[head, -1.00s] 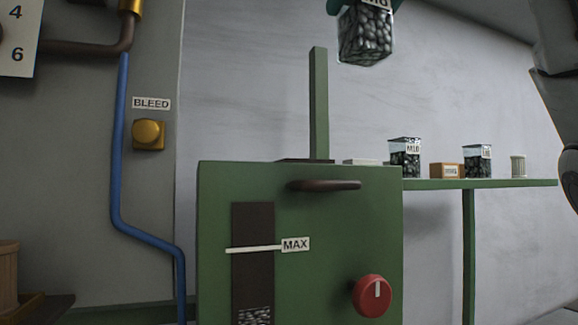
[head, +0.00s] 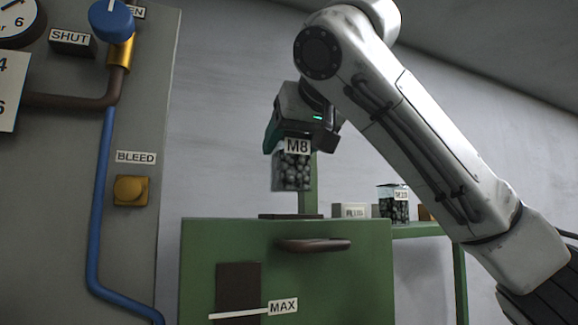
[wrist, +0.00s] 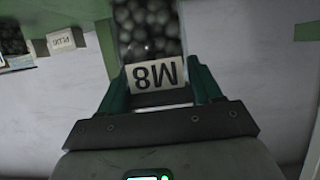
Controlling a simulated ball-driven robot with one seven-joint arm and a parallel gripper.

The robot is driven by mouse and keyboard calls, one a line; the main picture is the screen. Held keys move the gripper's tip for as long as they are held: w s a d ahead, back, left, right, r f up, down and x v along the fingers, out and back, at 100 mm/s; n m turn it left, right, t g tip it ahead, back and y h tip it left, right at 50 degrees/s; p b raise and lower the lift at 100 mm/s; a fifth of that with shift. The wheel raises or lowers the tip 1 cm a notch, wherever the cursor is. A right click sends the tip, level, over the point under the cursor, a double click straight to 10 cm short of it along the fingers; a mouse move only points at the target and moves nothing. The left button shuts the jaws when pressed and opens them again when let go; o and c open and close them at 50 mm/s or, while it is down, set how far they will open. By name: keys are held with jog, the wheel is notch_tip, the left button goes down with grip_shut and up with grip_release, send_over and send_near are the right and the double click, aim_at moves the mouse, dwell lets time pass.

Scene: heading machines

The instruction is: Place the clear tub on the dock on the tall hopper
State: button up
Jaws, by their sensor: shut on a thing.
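The clear tub (head: 291,172), labelled M8 and filled with dark round pieces, hangs upright in my gripper (head: 292,146) in the head view. My gripper is shut on it near its top. In the wrist view the tub (wrist: 150,38) sits between the green fingers of my gripper (wrist: 158,85). The tall green hopper (head: 340,255) stands below. A thin dark plate, seemingly the dock (head: 290,216), lies on its top. The tub's bottom is apart from this plate, a short way above it in the picture. The dock does not show clearly in the wrist view.
A green post (head: 308,195) rises close behind the tub. A small white PLUG box (head: 354,210) and another filled clear tub (head: 392,203) stand to the right. The grey panel (head: 140,235) with a blue pipe (head: 100,220) is at the left.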

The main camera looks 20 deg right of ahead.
aim_at(290, 193)
jog(key=f, duration=0.3)
jog(key=shift+w+f, duration=0.15)
jog(key=shift+w, duration=0.2)
jog(key=shift+f, duration=0.25)
jog(key=shift+f, duration=0.1)
jog(key=o, duration=1.4)
jog(key=shift+r, duration=0.2)
jog(key=b+v, duration=0.4)
jog(key=v, duration=0.8)
jog(key=shift+b, duration=0.35)
